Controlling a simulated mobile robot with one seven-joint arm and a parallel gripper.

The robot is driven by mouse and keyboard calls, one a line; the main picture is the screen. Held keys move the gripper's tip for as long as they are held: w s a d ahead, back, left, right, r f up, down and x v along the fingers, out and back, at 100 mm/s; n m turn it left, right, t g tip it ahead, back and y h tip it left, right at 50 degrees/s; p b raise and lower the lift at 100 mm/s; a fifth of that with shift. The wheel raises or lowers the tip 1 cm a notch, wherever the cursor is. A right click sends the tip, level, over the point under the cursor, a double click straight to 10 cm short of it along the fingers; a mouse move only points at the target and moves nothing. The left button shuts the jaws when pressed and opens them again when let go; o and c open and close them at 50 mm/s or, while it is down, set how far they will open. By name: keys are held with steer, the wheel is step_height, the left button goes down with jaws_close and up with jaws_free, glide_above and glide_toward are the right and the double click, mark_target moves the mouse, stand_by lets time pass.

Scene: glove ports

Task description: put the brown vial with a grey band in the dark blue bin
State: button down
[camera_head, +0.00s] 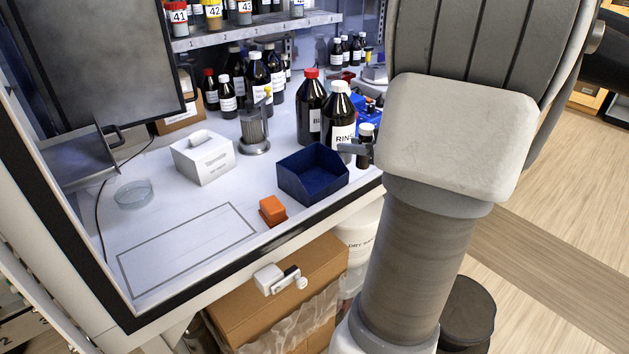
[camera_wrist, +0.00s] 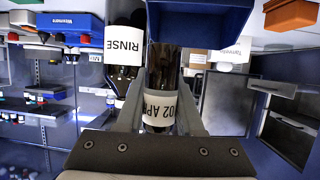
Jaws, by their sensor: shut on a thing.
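A brown vial (camera_wrist: 164,72) with a white label is between the two fingers of my gripper (camera_wrist: 163,88) in the wrist view. I cannot clearly make out a grey band on it. In the head view the vial (camera_head: 367,133) shows a pale cap, and my gripper (camera_head: 353,149) is shut on it, partly hidden behind my arm. The dark blue bin (camera_head: 313,186) stands open on the bench, just left of and nearer than the held vial. It looks empty. The bin (camera_wrist: 200,24) also shows at the top of the wrist view, beyond the vial.
Tall dark bottles, the RINSE bottle (camera_head: 341,112) and a red-capped one (camera_head: 310,103), stand close behind the bin. An orange block (camera_head: 272,210) lies at its left. A white box (camera_head: 203,157), metal canister (camera_head: 254,132) and glass dish (camera_head: 133,194) are farther left. The outlined front-left area is clear.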

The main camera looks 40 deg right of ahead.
steer(key=w+a+f+b, duration=0.1)
steer(key=w+f, duration=0.1)
steer(key=w+a+f+b, duration=0.1)
steer(key=w, duration=0.2)
steer(key=w+a+f+b, duration=0.1)
steer(key=w+a+f, duration=0.1)
steer(key=w, duration=0.1)
steer(key=shift+w+f, duration=0.1)
steer(key=shift+f, duration=0.2)
step_height(320, 180, down, 4)
steer(key=shift+f+b, duration=0.1)
steer(key=shift+b, duration=0.85)
steer(key=c, duration=1)
jaws_free()
steer(key=o, duration=0.5)
steer(key=shift+c, duration=0.2)
